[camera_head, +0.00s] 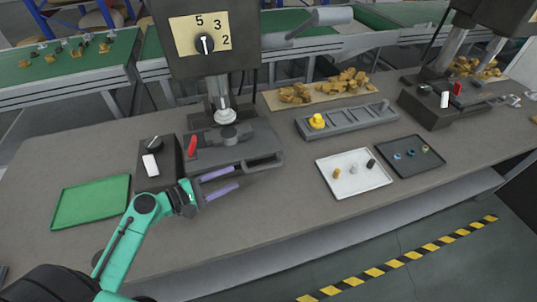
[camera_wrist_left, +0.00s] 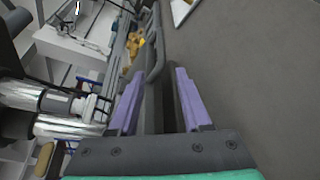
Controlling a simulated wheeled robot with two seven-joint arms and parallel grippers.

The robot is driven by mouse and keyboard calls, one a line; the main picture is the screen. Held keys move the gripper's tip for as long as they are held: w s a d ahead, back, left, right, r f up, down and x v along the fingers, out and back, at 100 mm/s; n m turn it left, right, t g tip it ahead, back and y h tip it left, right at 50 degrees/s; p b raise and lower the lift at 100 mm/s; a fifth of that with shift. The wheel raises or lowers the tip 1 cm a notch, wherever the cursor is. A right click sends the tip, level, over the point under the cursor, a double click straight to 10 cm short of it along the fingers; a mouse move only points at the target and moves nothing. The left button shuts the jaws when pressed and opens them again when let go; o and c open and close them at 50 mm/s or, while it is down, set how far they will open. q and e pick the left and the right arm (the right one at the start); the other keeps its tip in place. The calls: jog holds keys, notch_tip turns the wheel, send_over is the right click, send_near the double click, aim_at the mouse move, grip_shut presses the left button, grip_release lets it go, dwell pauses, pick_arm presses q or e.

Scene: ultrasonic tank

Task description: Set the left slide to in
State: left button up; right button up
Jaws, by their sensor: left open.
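The left station's dark grey slide (camera_head: 262,163) sits low at the front of the machine base, and its bar-like frame sticks out toward the front and right. My left gripper (camera_head: 222,183), with two purple fingers spread apart, is close in front of the slide's left part. In the left wrist view, the open fingers (camera_wrist_left: 158,98) point along a dark grey bar (camera_wrist_left: 157,50), which lies between and beyond them. I cannot tell if they touch it. Nothing else shows between the fingers. My right gripper is not in view.
A control box (camera_head: 157,165) with a knob and white switch stands left of the slide, near a red lever (camera_head: 192,146). A green tray (camera_head: 92,202) lies at left. A white tray (camera_head: 354,180) and dark tray (camera_head: 410,156) hold small parts at right. The table front between is clear.

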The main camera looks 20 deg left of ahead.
aim_at(257, 170)
pick_arm(q)
jog(key=p+x, duration=0.1)
jog(key=x, duration=0.6)
jog(key=d+p+x, duration=0.1)
jog(key=x, duration=0.3)
jog(key=shift+s+r+p, duration=0.25)
jog(key=shift+p, duration=0.05)
jog(key=shift+w+d+f, duration=0.1)
jog(key=shift+w+d, duration=0.1)
jog(key=shift+d, duration=0.1)
jog(key=shift+s+d, duration=0.1)
jog(key=shift+s, duration=0.1)
jog(key=shift+w, duration=0.15)
grip_shut()
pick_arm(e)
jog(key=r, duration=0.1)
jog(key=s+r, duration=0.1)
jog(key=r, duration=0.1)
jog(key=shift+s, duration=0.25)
